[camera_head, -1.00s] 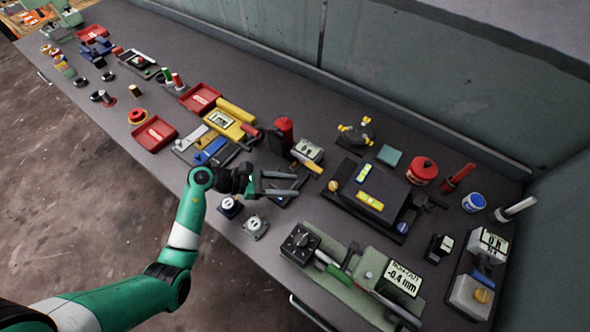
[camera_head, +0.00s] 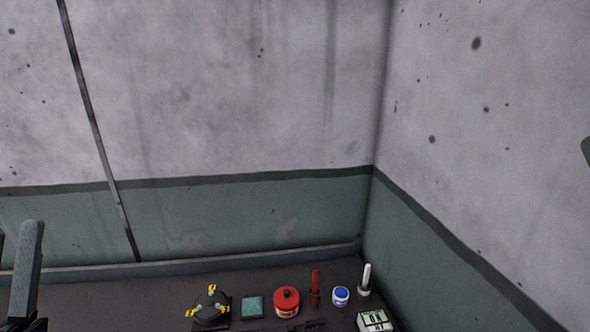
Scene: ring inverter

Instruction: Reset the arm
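My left gripper (camera_head: 16,240) shows at the lower left edge. One long grey finger stands upright there, and a sliver of what looks like the other finger shows at the very edge, with a gap between them. Nothing shows between the fingers. The rest of this arm is out of view. My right gripper is not in view.
The workbench (camera_head: 90,300) runs along the bottom to a wall corner. On it stand a black stand with yellow parts (camera_head: 211,306), a teal block (camera_head: 252,307), a red can (camera_head: 286,301), a red tool (camera_head: 315,287), a blue-lidded jar (camera_head: 341,296), a white cylinder (camera_head: 365,280) and a display box (camera_head: 374,320).

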